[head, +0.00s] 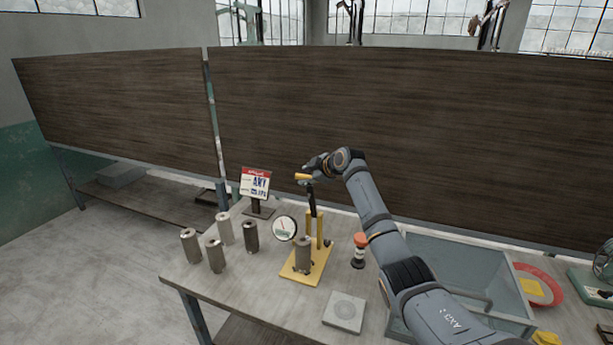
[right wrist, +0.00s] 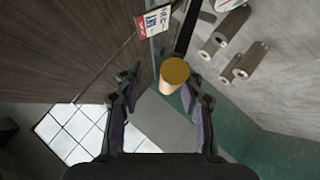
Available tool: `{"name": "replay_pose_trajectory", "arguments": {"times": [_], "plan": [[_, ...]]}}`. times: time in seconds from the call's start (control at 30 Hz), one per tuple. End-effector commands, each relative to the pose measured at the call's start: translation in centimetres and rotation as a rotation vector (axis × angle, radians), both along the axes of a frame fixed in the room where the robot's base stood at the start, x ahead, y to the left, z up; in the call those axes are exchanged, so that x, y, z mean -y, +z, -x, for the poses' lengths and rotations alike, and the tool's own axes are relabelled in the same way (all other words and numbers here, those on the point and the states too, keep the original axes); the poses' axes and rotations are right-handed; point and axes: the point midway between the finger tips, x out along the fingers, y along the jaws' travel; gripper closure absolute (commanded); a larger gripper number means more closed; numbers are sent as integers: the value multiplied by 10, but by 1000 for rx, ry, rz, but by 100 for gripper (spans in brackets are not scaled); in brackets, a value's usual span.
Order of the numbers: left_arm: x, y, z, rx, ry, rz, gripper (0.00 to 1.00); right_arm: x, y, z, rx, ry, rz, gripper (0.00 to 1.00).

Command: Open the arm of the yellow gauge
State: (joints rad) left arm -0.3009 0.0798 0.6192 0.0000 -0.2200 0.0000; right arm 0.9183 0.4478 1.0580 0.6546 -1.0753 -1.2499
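The yellow gauge (head: 318,268) stands on the table, with a yellow base and posts and a white round dial (head: 284,228) beside them. Its black arm (head: 312,200) points upright and ends in a yellow handle (head: 302,177). A grey cylinder (head: 303,254) stands upright on the base. My right gripper (head: 314,168) is at the height of the handle. In the right wrist view the gripper (right wrist: 163,88) is open, and the handle's round end (right wrist: 175,72) shows between the fingers, closer to the right one. I cannot tell whether they touch. My left gripper is out of view.
Several grey cylinders (head: 215,256) stand left of the gauge. A sign (head: 255,183) stands behind them. An orange-topped object (head: 359,250) is to the right, a grey block (head: 344,312) in front. A grey bin (head: 465,265) and red plate (head: 537,285) are farther right.

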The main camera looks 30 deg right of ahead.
Motion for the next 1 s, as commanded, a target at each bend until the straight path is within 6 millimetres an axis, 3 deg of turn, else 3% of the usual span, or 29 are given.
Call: {"name": "replay_pose_trajectory", "arguments": {"times": [0.17,0.6,0.77,1.0], "plan": [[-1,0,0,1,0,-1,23,5,0,9,-9,-4,6,59],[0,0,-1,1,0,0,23,11,56,86,-2,-2,10,59],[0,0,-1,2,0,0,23,11,65,99,0,-1,6,59],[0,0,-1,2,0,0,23,11,66,100,0,0,2,59]]}}
